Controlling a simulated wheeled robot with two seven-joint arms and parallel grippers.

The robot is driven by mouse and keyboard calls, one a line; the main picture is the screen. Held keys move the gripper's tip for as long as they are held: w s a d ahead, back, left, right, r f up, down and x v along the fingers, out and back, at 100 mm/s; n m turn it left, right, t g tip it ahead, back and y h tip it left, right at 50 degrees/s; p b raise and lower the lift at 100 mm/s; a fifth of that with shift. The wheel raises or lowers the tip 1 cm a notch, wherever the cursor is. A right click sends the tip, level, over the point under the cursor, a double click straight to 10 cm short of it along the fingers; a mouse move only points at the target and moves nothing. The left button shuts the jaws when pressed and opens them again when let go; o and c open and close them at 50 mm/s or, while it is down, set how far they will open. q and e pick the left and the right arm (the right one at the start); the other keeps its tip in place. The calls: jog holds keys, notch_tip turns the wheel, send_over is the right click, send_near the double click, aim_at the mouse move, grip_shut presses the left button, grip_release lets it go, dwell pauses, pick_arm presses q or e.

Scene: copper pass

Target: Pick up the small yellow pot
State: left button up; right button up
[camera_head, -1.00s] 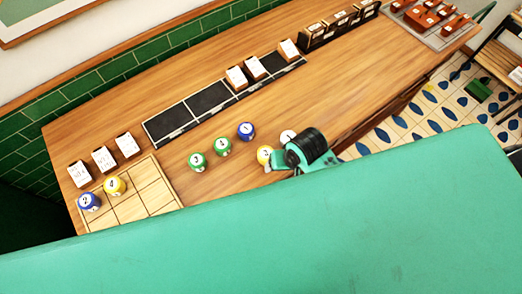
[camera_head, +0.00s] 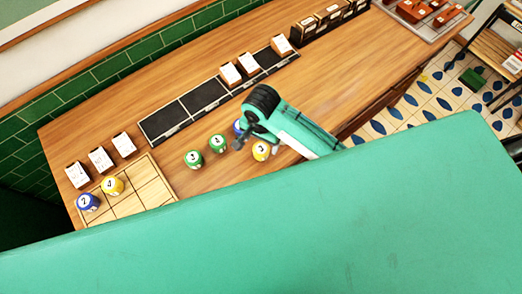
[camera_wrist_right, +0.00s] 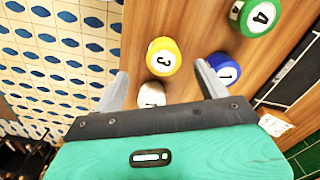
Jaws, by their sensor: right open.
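A yellow pot marked 3 (camera_head: 261,151) stands on the wooden counter, and it also shows in the right wrist view (camera_wrist_right: 163,57). Another yellow pot (camera_head: 114,186) stands on the wooden tray at the left. My right gripper (camera_head: 240,139) is open and empty above the counter, beside the yellow pot marked 3 and partly covering the blue pot marked 1 (camera_head: 238,126). In the right wrist view, the yellow pot marked 3 appears between and just beyond the fingertips (camera_wrist_right: 161,68). My left gripper is not in view.
A white pot (camera_wrist_right: 151,95) stands close to the yellow pot marked 3; my arm hides it in the head view. Two green pots (camera_head: 193,158) (camera_head: 217,143) stand to the left. The compartmented tray (camera_head: 152,190) also holds a blue pot (camera_head: 88,202). Black panels (camera_head: 205,100) lie behind.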

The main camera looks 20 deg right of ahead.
aim_at(261, 148)
notch_tip(261, 148, down, 3)
jog(key=shift+f, duration=0.1)
jog(key=shift+w+d+f+p, duration=0.1)
jog(key=shift+f+p, duration=0.25)
jog(key=shift+p, duration=0.25)
jog(key=f, duration=0.1)
jog(key=f+p, duration=0.1)
jog(key=f, duration=0.2)
jog(key=shift+w+d+p, duration=0.1)
jog(key=shift+w+p, duration=0.25)
jog(key=shift+p, duration=0.05)
jog(key=shift+f, duration=0.3)
jog(key=c, duration=1.1)
jog(key=shift+c, duration=0.2)
jog(key=shift+r, duration=0.1)
